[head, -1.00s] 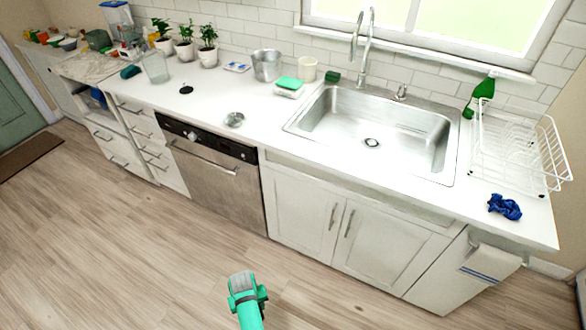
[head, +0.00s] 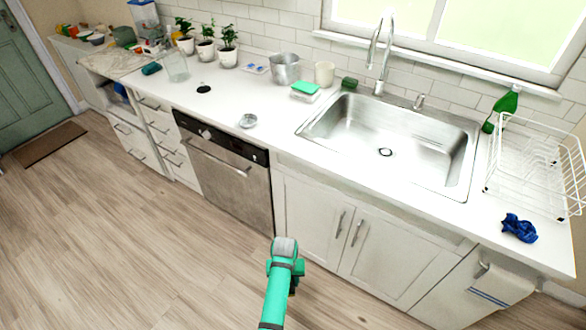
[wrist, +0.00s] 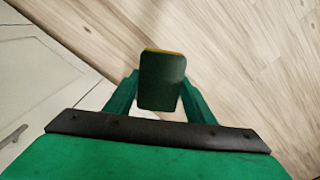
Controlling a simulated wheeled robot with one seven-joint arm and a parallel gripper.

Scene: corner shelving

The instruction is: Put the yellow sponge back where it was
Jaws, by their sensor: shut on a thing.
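My gripper (wrist: 160,95) is shut on the yellow sponge (wrist: 162,78) in the wrist view. The sponge shows a dark green scouring face and a thin yellow edge at its top, and stands out between the two green fingers. The wooden floor is behind it and a white cabinet front is on the left. In the head view only my teal arm shows at the bottom middle, in front of the lower cabinets; the gripper's fingers and the sponge cannot be made out there.
The white counter (head: 215,108) holds a steel sink (head: 400,145), a bright green sponge (head: 306,87) on a white block, a dark green scrubber (head: 349,83), a metal pot (head: 285,68), a dish rack (head: 530,170) and a blue cloth (head: 519,228).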

